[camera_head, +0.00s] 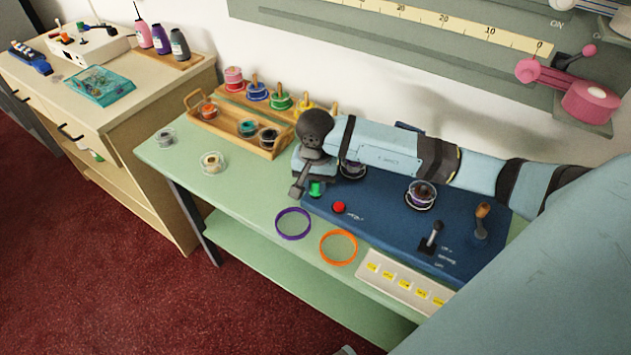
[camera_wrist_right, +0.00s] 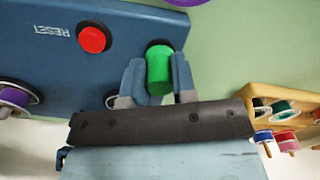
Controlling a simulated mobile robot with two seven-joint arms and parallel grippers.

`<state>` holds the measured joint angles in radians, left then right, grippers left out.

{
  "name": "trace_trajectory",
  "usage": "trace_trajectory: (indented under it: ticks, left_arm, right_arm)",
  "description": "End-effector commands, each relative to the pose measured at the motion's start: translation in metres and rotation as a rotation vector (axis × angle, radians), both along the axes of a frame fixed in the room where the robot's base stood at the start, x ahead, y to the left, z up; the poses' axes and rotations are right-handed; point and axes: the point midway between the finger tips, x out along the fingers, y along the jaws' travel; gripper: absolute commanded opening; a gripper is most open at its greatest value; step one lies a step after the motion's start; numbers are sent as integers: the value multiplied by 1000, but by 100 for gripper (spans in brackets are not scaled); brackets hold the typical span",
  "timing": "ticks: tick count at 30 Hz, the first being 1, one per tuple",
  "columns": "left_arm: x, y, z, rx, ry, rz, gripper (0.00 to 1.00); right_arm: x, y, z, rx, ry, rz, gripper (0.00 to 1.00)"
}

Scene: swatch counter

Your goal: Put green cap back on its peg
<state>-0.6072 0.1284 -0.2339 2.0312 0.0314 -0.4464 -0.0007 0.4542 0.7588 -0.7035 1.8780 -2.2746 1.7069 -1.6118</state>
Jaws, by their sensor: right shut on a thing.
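The green cap (camera_head: 317,188) is at the left end of the blue panel, beside the red button. In the right wrist view the green cap (camera_wrist_right: 159,68) lies between the two fingers of my right gripper (camera_wrist_right: 158,82), which is shut on it. A dark round edge shows just behind the cap at the panel's edge; I cannot tell whether the cap touches it. In the head view my right gripper (camera_head: 304,184) reaches down at the panel's left end. No bare peg for the cap is clearly visible; the gripper may hide it. My left gripper is out of view.
The blue panel (camera_head: 385,225) carries a red button (camera_head: 338,207), a lever (camera_head: 433,237) and spools. A purple ring (camera_head: 293,223) and an orange ring (camera_head: 338,247) lie in front. A wooden tray (camera_head: 228,136) and a spool rack (camera_head: 236,100) stand left.

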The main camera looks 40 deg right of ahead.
Motion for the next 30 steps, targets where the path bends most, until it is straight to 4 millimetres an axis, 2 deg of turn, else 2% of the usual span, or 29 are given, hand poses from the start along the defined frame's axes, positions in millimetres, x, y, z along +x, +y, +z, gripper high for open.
trace_trajectory:
  ticks: [8,9,12,30]
  left_arm:
    - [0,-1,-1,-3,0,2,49]
    - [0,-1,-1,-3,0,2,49]
    - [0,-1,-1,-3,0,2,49]
    - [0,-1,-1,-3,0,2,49]
  right_arm:
    - [0,0,-1,0,0,0,4]
    - [0,0,-1,0,0,0,35]
    - [0,0,-1,0,0,0,55]
    - [0,0,-1,1,-1,0,55]
